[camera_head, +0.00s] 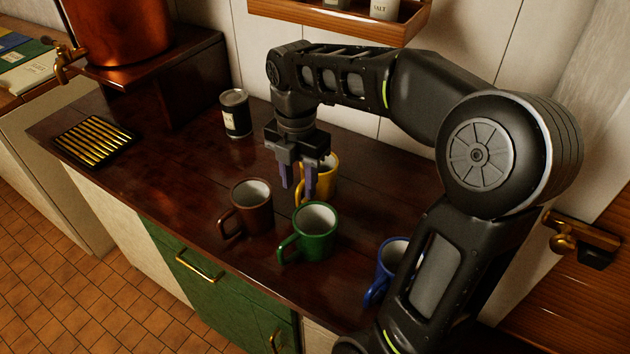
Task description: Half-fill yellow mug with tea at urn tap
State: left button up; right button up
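The yellow mug (327,181) stands upright on the dark wooden counter, partly hidden behind my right gripper. My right gripper (298,190) points down in front of the mug's left side, its two purple fingers apart. The mug's handle shows between or just behind the fingers; I cannot tell if they touch it. The copper urn (120,32) stands on a raised wooden stand at the back left, with its brass tap (66,62) at the lower left. The inside of the yellow mug is mostly hidden. My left gripper is out of view.
A brown mug (250,213), a green mug (312,240) and a blue mug (385,268) stand near the front. A dark can (236,117) stands behind. A slatted brass drip tray (97,140) lies at the left. A shelf (335,22) hangs above.

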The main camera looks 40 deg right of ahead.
jog(key=shift+f, duration=0.2)
jog(key=shift+w+f, duration=0.1)
jog(key=shift+f, duration=2.55)
grip_shut()
